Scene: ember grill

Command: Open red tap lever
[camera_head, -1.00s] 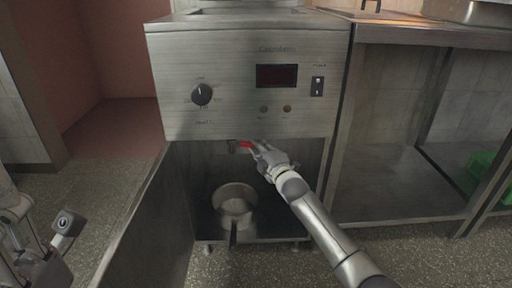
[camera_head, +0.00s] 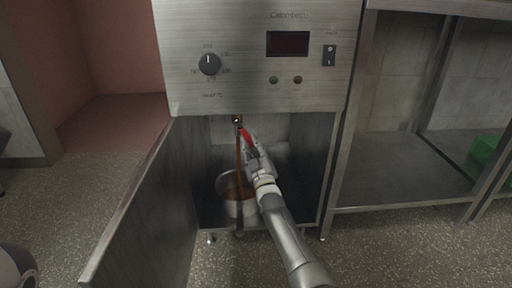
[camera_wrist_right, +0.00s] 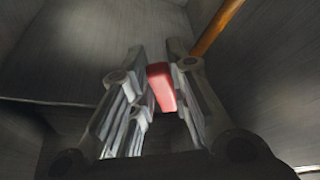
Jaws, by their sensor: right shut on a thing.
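The red tap lever (camera_head: 245,136) sits under the front panel of the steel fryer, beside the small tap outlet (camera_head: 237,119). My right gripper (camera_head: 251,148) is shut on the lever. In the right wrist view the red lever (camera_wrist_right: 162,88) lies between the fingers of the right gripper (camera_wrist_right: 158,65). My right forearm hides part of the pot. My left gripper is out of view.
The fryer's open door (camera_head: 140,205) stands out to the left of the cabinet. The panel above has a black dial (camera_head: 209,64) and a switch (camera_head: 329,55). A steel shelf (camera_head: 400,170) and a green crate (camera_head: 488,152) are at right. The floor at left is clear.

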